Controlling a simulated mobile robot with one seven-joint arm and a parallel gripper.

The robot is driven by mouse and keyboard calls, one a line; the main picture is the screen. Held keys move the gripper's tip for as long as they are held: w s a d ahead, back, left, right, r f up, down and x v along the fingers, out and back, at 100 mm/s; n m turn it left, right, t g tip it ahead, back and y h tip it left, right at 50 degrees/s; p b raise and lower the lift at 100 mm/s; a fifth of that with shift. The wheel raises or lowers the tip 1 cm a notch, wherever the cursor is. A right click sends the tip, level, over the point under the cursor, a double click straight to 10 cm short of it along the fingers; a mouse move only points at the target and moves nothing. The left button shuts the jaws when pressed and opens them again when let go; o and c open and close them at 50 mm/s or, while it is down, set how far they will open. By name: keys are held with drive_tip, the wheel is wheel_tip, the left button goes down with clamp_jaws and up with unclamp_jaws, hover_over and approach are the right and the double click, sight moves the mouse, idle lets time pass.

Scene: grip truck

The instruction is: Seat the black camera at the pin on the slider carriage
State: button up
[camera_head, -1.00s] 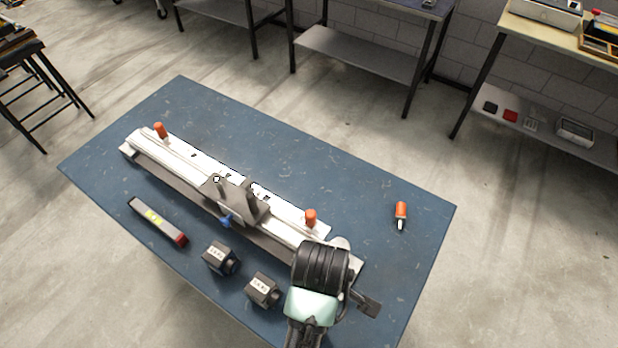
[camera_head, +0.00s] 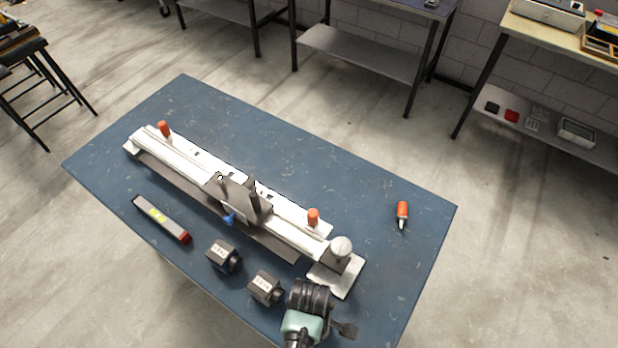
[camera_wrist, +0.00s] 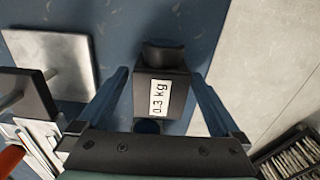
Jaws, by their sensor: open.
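Two black cameras with white labels stand on the blue table's front part, a left one (camera_head: 222,256) and a right one (camera_head: 266,288). In the wrist view a black camera (camera_wrist: 178,84) labelled 0.3 kg lies between my open gripper's fingers (camera_wrist: 160,74), with no visible grip. It appears to be the right one. My gripper's fingertips are hidden in the head view, behind my wrist. The slider carriage (camera_head: 236,196) is a dark block with upright plates around mid-rail on the white slider (camera_head: 180,164). I cannot clearly make out its pin.
A level-like bar (camera_head: 160,218) with a red end lies left of the cameras. Orange knobs (camera_head: 313,216) stand up along the slider. A metal end plate (camera_head: 338,281) lies at its right end. An orange bottle (camera_head: 402,213) stands at right. The blue table (camera_head: 300,170) is clear behind the slider.

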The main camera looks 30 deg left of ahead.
drive_tip(key=shift+f, duration=0.65)
drive_tip(key=c, duration=1.5)
drive_tip(key=o, duration=1)
drive_tip(key=c, duration=0.5)
drive_tip(key=shift+o, duration=0.2)
drive_tip(key=shift+r+p, duration=1.3)
drive_tip(key=shift+r+p, duration=2.55)
drive_tip(key=shift+p, duration=0.1)
